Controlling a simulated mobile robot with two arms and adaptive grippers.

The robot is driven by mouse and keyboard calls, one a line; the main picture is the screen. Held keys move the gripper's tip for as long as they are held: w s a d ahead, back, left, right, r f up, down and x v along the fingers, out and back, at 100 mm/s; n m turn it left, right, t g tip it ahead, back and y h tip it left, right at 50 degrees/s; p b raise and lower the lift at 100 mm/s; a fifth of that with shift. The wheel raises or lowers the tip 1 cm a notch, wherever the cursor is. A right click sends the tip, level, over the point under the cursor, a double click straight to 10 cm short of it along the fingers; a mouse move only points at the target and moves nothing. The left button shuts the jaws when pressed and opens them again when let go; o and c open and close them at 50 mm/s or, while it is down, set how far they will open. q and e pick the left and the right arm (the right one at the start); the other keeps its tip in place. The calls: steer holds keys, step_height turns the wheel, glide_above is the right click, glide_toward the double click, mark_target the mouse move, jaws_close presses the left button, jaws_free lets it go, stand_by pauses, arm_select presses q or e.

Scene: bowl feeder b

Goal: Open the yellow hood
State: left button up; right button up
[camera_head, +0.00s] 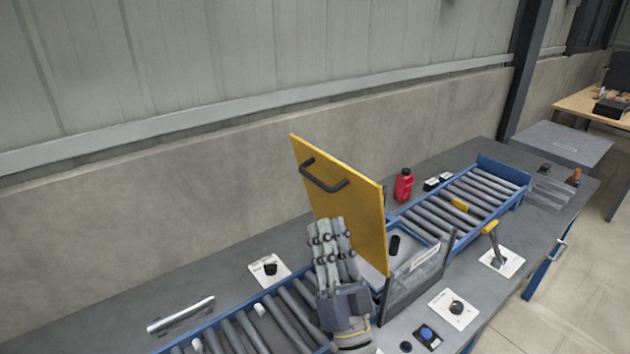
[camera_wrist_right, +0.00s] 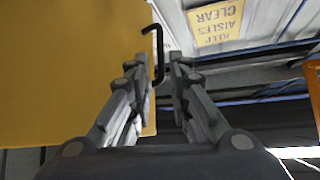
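The yellow hood (camera_head: 355,215) stands raised, close to upright and leaning slightly, above the blue-framed feeder. Its dark handle (camera_head: 325,180) is on the face turned toward my right arm. My right gripper (camera_head: 328,228) is in front of the hood's lower part, below the handle. In the right wrist view, the gripper (camera_wrist_right: 161,68) has a gap between its fingers. The hood (camera_wrist_right: 65,70) fills the left side there, and the handle (camera_wrist_right: 158,45) shows beyond the gap, not clearly gripped. The feeder interior is partly hidden. My left gripper is not in view.
Roller conveyors run along the grey table, one front left (camera_head: 245,330) and one back right (camera_head: 470,200). A clear guard (camera_head: 415,278) stands right of the hood. A red bottle (camera_head: 403,186), a yellow-handled lever (camera_head: 493,240) and knob plates (camera_head: 455,307) are nearby. A wall is behind.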

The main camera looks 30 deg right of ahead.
steer(key=p+x, duration=0.3)
steer(key=x, duration=0.5)
steer(key=shift+w+r, duration=0.3)
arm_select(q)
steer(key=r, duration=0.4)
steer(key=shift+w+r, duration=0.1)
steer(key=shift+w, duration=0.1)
arm_select(e)
steer(key=shift+d, duration=0.1)
